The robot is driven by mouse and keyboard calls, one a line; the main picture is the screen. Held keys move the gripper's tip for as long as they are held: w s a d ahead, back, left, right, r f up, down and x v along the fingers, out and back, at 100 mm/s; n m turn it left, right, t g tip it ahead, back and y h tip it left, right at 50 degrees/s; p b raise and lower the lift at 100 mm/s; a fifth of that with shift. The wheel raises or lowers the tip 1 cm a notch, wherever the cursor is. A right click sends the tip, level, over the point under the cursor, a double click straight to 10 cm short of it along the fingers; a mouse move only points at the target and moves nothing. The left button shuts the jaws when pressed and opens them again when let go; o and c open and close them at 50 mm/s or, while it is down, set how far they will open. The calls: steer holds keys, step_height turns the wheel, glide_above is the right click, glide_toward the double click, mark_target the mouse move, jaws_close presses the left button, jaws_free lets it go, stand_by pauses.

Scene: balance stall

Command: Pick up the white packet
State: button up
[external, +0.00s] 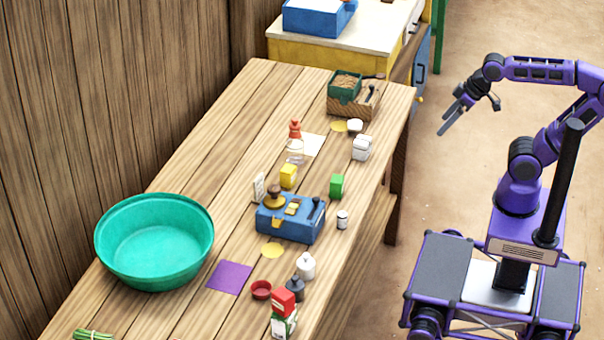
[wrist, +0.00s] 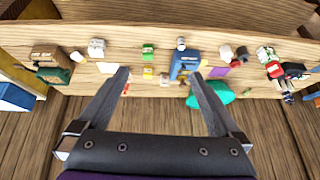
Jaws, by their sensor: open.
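The white packet (external: 361,148) stands on the wooden table near its right edge, in front of a small white cup (external: 355,126). In the wrist view the white packet (wrist: 96,48) is at the upper left, beyond the left finger. My gripper (external: 450,123) is open and empty. It hangs in the air right of the table, over the floor, apart from the packet. In the wrist view both fingers of my gripper (wrist: 157,74) are spread, with the table beyond them.
A green packet (external: 337,186), a blue scale (external: 290,220) and a small jar (external: 342,219) stand nearer on the table (external: 215,135). A teal basin (external: 155,240) is at left.

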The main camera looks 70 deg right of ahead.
steer(key=shift+s+d+f+g+h, duration=0.15)
steer(key=shift+s+f+g+h, duration=0.15)
steer(key=shift+s+f, duration=0.35)
steer(key=shift+r, duration=0.15)
